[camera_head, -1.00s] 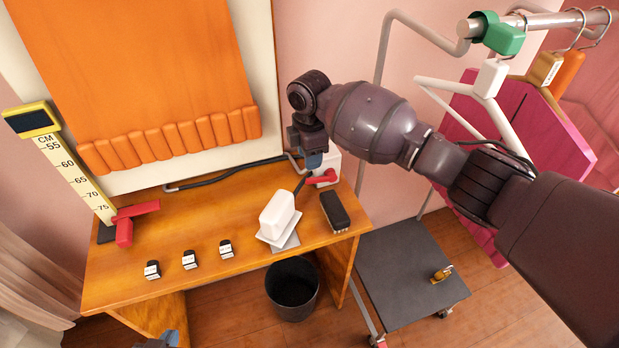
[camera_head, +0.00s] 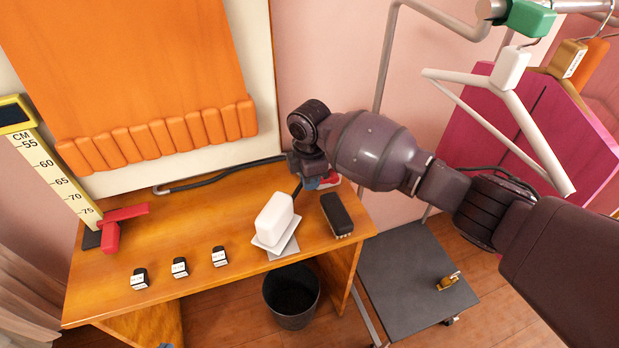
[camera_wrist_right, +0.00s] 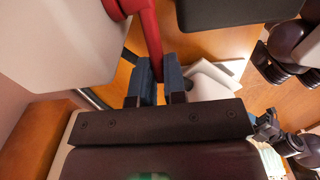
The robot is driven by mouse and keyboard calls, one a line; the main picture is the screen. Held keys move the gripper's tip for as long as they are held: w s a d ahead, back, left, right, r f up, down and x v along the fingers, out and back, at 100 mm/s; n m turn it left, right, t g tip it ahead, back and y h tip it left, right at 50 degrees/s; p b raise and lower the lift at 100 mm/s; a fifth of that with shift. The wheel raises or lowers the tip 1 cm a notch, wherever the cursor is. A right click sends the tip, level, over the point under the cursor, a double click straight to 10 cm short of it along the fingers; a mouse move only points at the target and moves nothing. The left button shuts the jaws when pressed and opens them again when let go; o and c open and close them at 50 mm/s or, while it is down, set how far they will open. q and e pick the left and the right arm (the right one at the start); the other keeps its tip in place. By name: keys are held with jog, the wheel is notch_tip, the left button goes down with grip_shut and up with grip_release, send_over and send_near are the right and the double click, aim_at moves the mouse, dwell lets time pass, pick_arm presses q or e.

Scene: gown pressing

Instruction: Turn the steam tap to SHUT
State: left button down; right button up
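The steam tap's red lever (camera_head: 328,181) shows in the head view beside my right gripper (camera_head: 309,182), at the back right of the wooden table. Its white box (camera_head: 336,176) is mostly hidden by my arm. In the right wrist view the red lever (camera_wrist_right: 149,35) comes down from the white box (camera_wrist_right: 60,45), and its end lies between my right gripper's blue fingers (camera_wrist_right: 158,82). The fingers are close together on it. No SHUT marking is legible.
A white iron (camera_head: 274,218) on its rest and a black brush (camera_head: 336,214) stand close by on the table (camera_head: 200,225). A hose (camera_head: 225,172) runs along the back. A rail with hangers (camera_head: 510,70) is at the right, above a dark trolley (camera_head: 412,275).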

grip_shut()
jog(key=shift+r, duration=0.1)
jog(key=shift+d+r+g+y+p, duration=0.35)
jog(key=shift+r+y, duration=0.2)
jog(key=shift+y, duration=0.55)
jog(key=shift+w+d+r+g+y, duration=0.15)
jog(key=shift+d+r+g+y, duration=0.1)
jog(key=shift+y, duration=0.55)
jog(key=shift+w+d+r+g+y+b, duration=0.15)
jog(key=shift+d+r+g+y+b, duration=0.25)
jog(key=shift+y, duration=0.6)
jog(key=shift+d+r+y, duration=0.1)
jog(key=shift+d+y, duration=0.05)
jog(key=shift+y, duration=0.15)
jog(key=shift+r, duration=0.15)
